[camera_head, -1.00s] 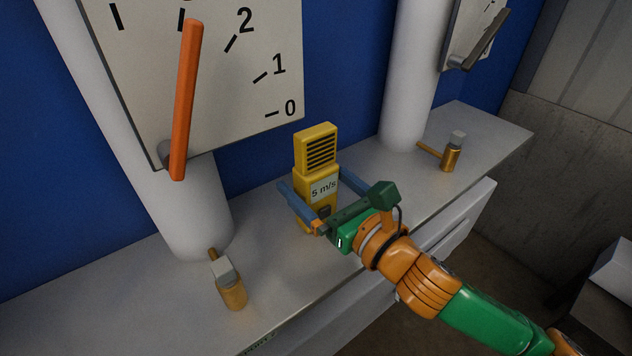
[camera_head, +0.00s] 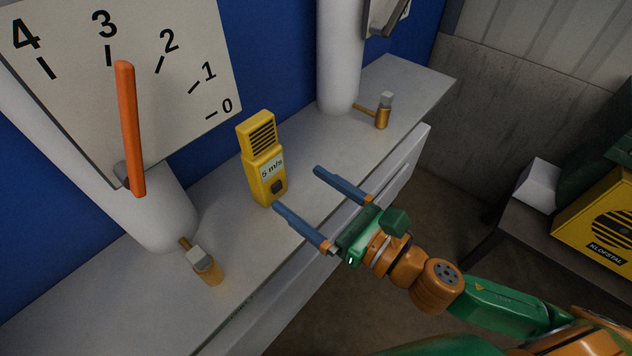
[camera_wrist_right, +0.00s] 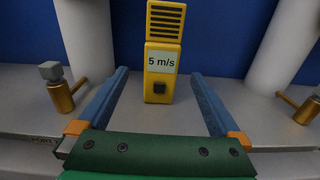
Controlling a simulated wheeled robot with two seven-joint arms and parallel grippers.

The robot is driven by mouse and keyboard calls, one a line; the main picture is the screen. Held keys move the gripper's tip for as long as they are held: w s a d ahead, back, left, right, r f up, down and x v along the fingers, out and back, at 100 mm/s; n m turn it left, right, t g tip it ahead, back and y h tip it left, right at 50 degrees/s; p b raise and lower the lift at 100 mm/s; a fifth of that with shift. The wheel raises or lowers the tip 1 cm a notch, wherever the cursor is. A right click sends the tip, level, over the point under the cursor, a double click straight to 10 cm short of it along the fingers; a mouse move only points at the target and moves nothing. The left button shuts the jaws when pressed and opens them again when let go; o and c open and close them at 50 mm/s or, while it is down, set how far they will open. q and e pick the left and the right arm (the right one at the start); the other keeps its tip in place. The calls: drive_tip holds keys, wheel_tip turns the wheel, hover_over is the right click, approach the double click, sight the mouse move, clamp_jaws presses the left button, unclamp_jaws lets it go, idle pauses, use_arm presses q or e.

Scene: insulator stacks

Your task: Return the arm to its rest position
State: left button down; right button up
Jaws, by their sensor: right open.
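My right gripper (camera_head: 308,205) is open and empty, its two blue fingers spread wide. It is in front of a yellow handheld device (camera_head: 262,165) labelled "5 m/s", which stands upright on the grey shelf (camera_head: 225,225). The fingers point toward the device but are apart from it. In the right wrist view the device (camera_wrist_right: 162,88) stands beyond the open fingers (camera_wrist_right: 158,100), with clear space between. My left gripper is not in view.
A brass valve (camera_head: 208,268) stands at the shelf's left and another (camera_head: 383,112) at its far right. White columns (camera_head: 340,60) and a dial with an orange pointer (camera_head: 130,130) stand behind. A yellow case (camera_head: 600,225) sits at the right.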

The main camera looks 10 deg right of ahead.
drive_tip(key=shift+v, duration=0.8)
drive_tip(key=shift+f, duration=0.15)
